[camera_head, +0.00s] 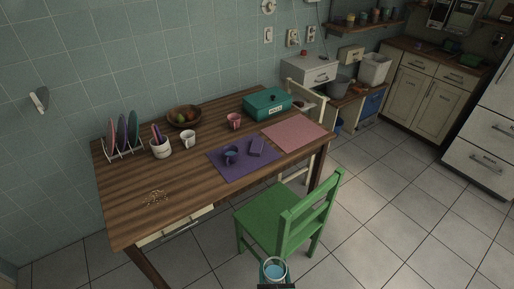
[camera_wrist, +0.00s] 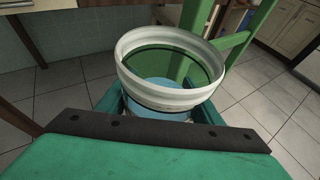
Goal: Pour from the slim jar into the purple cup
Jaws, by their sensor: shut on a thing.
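The slim jar (camera_wrist: 168,97) is clear with a pale rim and holds something blue; its open mouth fills the middle of the wrist view. It also shows in the head view (camera_head: 274,267) at the bottom edge, in front of the green chair and apart from the table. My teal gripper (camera_wrist: 157,108) is shut around the jar, which looks about upright. The purple cup (camera_head: 231,156), a dark bluish-purple mug, stands on the purple mat (camera_head: 226,171) on the wooden table. The cup's inside is too small to make out.
A small purple box (camera_head: 256,147) lies beside the cup. A red mug (camera_head: 234,121), white mug (camera_head: 188,140), teal bin (camera_head: 268,104), fruit bowl (camera_head: 185,118) and plate rack (camera_head: 123,147) stand farther back. A green chair (camera_head: 270,213) stands at the table's front. Small pale bits (camera_head: 155,198) lie front left.

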